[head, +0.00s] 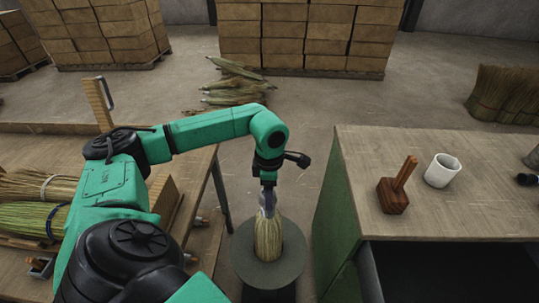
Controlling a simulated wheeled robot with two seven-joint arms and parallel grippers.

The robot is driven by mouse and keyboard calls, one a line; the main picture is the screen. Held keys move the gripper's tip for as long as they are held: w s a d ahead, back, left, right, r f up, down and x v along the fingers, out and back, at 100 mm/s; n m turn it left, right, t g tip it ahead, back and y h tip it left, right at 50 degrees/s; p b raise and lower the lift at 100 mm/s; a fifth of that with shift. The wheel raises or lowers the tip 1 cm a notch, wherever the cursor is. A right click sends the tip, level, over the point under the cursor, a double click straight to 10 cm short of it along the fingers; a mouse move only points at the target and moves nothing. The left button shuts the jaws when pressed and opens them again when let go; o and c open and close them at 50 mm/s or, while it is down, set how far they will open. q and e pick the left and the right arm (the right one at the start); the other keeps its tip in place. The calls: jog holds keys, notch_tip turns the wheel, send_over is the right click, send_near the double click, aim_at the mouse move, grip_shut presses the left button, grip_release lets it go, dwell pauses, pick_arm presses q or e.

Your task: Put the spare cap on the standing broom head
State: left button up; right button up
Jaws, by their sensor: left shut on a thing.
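The broom head (268,240), a bundle of pale straw, stands upright on a round dark grey stand (291,262) between the two tables. My left gripper (268,186) points straight down right above it. It is shut on a small greyish-purple piece, which looks like the spare cap (267,204). The cap is at the top of the straw; whether it is fully seated around the top I cannot tell, as the gripper partly hides it. My right gripper is not in view.
The right bench (450,205) holds a wooden block with an upright handle (394,192) and a white cup (442,170). The left table (188,165) holds straw bundles (30,218). More straw (232,90) lies on the floor before stacked boxes (300,35).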

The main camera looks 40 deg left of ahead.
pick_arm(q)
jog(key=shift+f+b, duration=1.4)
jog(key=shift+f, duration=0.65)
jog(key=shift+w+r, duration=0.1)
jog(key=o, duration=1.4)
notch_tip(320, 180, up, 15)
jog(key=shift+f+b, duration=0.2)
jog(key=shift+b, duration=0.35)
